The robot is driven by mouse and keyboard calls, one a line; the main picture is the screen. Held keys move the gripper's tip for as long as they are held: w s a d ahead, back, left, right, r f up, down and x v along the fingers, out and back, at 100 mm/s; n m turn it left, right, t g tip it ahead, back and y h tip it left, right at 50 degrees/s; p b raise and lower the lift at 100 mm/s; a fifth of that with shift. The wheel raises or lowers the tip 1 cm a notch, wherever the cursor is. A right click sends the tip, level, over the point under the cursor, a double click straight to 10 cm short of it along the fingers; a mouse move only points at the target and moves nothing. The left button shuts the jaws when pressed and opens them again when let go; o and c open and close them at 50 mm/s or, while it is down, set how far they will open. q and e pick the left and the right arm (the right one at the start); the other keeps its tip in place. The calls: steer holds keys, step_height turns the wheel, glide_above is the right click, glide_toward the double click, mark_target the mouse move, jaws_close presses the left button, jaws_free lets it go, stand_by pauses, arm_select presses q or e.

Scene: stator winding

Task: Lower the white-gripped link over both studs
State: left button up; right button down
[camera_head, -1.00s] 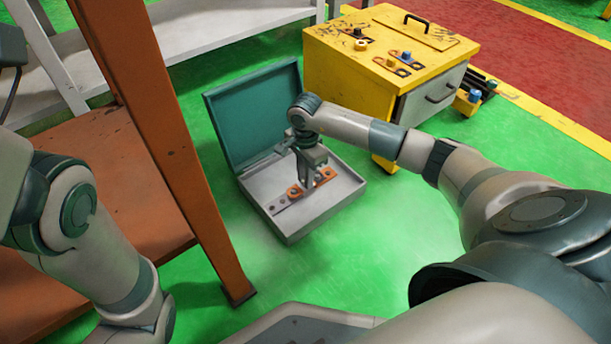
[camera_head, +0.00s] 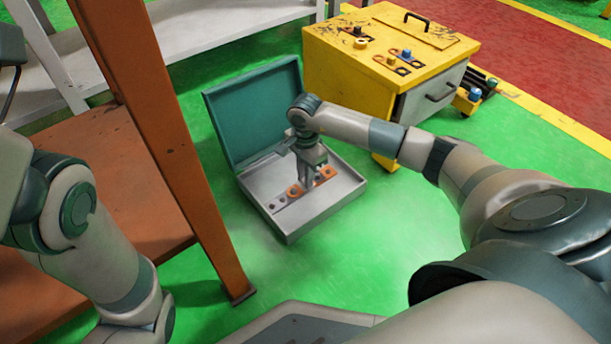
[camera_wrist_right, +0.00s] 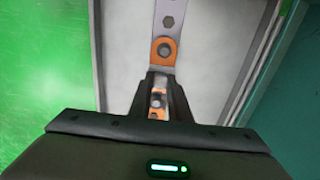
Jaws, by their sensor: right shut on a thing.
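My right gripper (camera_head: 307,186) points down into the open grey case. In the right wrist view its fingers (camera_wrist_right: 160,82) are shut on a small link with a pale middle and copper-orange parts (camera_wrist_right: 157,98). The fingers hide much of the link. Just beyond the fingertips an orange end with a dark round centre (camera_wrist_right: 165,51) lies in line with a grey strip (camera_wrist_right: 169,12) bearing a hexagonal head. In the head view, orange pieces show on both sides of the fingers. I cannot tell whether the link sits on the studs. My left gripper is out of view.
The case (camera_head: 322,218) has low grey walls and a raised teal lid (camera_head: 250,110) behind the gripper. A yellow cabinet (camera_head: 335,50) with small parts on top stands behind right. An orange post (camera_head: 200,190) and shelf stand left. Green floor is clear in front.

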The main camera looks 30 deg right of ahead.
steer(key=shift+f, duration=0.2)
steer(key=c, duration=1.6)
jaws_free()
steer(key=shift+o, duration=0.2)
steer(key=shift+r+p, duration=2.8)
steer(key=shift+r, duration=0.75)
steer(key=shift+f, duration=0.1)
